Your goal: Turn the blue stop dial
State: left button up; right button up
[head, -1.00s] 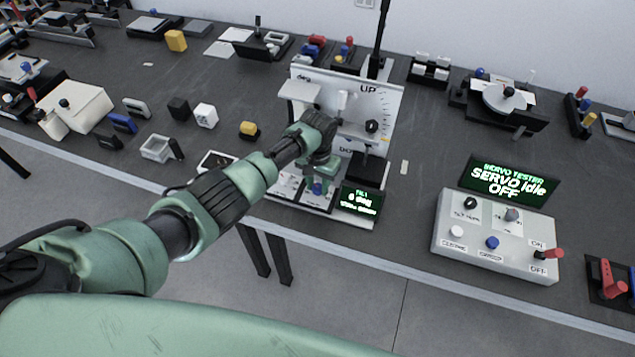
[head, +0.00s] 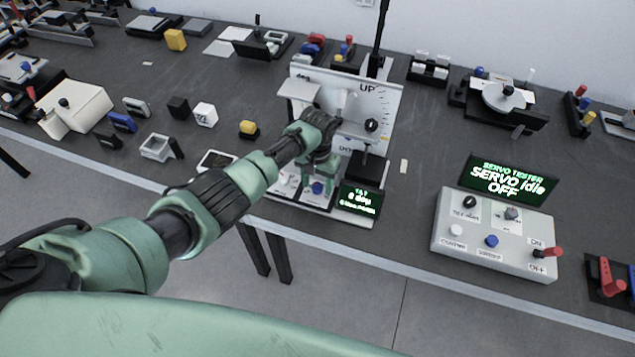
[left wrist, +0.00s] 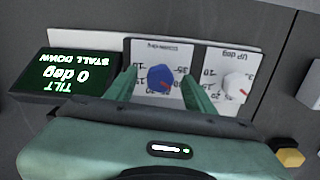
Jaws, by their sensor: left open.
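The blue dial (left wrist: 160,78) sits on a white labelled scale plate at the front of the tilt rig; it also shows in the head view (head: 318,188). My left gripper (left wrist: 158,72) is open, with one finger on each side of the blue dial. Gaps show between the fingers and the dial in the left wrist view. In the head view the left gripper (head: 319,176) is directly above the dial. A white dial with a red pointer (left wrist: 236,87) is beside it under "UP deg". My right gripper is not in view.
The rig's display (head: 361,199) reads tilt 0 deg, and "STALL DOWN" in the left wrist view. A servo tester box (head: 490,240) stands at the right. A yellow-and-black block (head: 249,129) and a white frame (head: 158,148) are left of the rig.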

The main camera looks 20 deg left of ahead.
aim_at(318, 186)
pick_arm(q)
notch_tip(318, 186, up, 8)
jog(key=shift+f, duration=0.1)
dwell(0.4)
